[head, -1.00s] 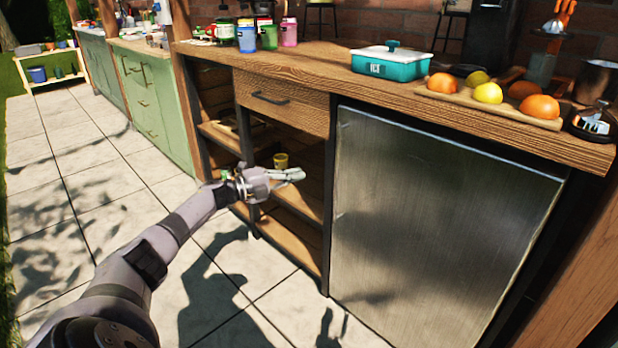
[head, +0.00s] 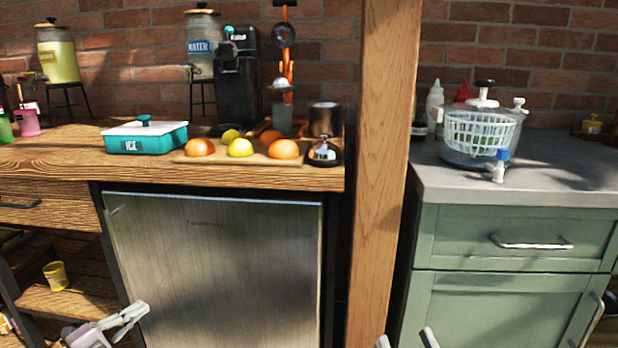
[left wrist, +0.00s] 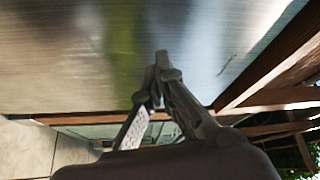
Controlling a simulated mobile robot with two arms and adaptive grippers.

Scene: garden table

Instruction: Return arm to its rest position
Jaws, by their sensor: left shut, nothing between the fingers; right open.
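My left gripper (head: 138,311) is at the lower left of the head view, in front of the steel fridge door (head: 215,260). It is shut and empty. In the left wrist view, the fingertips of my left gripper (left wrist: 161,62) meet in front of a brushed metal surface. My right gripper (head: 405,340) shows only as two separate fingertips at the bottom edge of the head view. It is open, and the rest of it is out of frame.
A wooden counter (head: 60,150) holds a teal ICE box (head: 145,140) and a board of fruit (head: 222,158). A yellow cup (head: 56,275) stands on the lower shelf. A wooden post (head: 383,180) separates it from a green cabinet (head: 480,235) with a salad spinner (head: 478,132) on top.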

